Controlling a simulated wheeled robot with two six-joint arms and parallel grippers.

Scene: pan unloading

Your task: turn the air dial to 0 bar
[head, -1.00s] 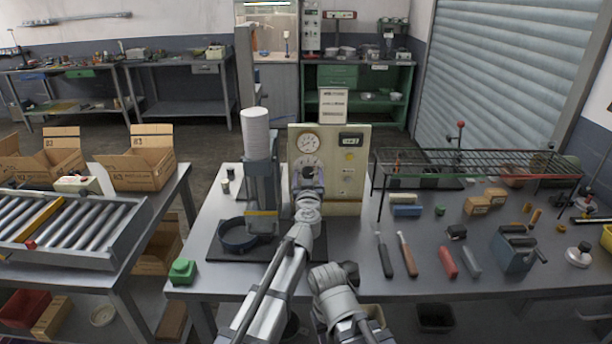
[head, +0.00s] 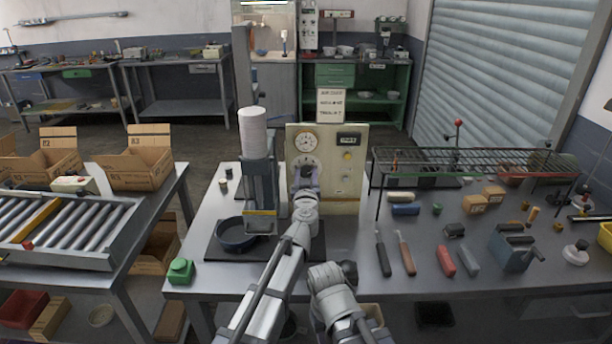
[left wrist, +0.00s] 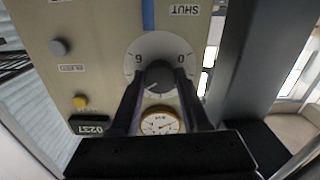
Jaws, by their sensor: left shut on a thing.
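The cream air panel (head: 345,185) stands upright at the back of the table. Its air dial (left wrist: 148,52) is a white disc with 0 and 6 printed on it, upside down in the left wrist view. My left gripper (head: 306,176) is at the dial, its fingers (left wrist: 158,90) shut on the dark knob (left wrist: 158,73). The knob's pointer is too dark to read. A round pressure gauge (head: 304,142) sits above the dial; it also shows in the left wrist view (left wrist: 160,124). My right gripper (head: 347,271) is low at the front, its jaws unclear.
A grey column press (head: 258,185) with a white stack (head: 253,132) stands just left of the panel. The panel also carries a yellow button (left wrist: 80,102) and a digital display (left wrist: 90,126). A wire rack (head: 470,160) and loose tools are on the right.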

